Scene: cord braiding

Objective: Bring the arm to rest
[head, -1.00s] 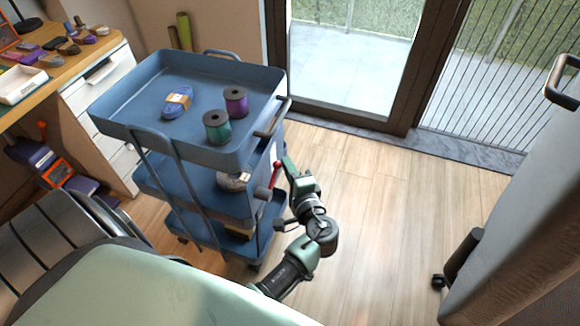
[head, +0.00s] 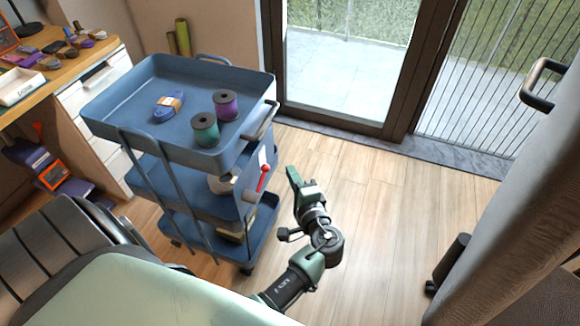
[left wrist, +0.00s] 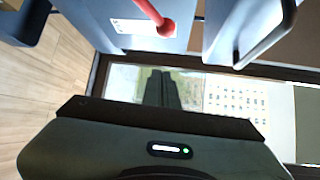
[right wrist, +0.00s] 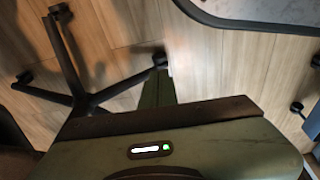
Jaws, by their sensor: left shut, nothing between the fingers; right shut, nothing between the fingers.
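My left gripper (head: 292,175) is in the head view, over the floor just right of the blue trolley. Its fingers are shut with nothing between them, and they point up and away. In the left wrist view the shut fingers (left wrist: 161,88) show against the glass door, apart from the trolley. My right gripper is outside the head view. In the right wrist view its shut, empty fingers (right wrist: 158,88) are above the wooden floor, beside a chair base.
The blue trolley (head: 130,131) carries a green spool (head: 205,130), a purple spool (head: 226,105) and a blue cord bundle (head: 168,106). A red-ended lever (head: 263,178) sticks out on its right side. A chair base (right wrist: 80,98) stands close to my right gripper. Floor right of the trolley is clear.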

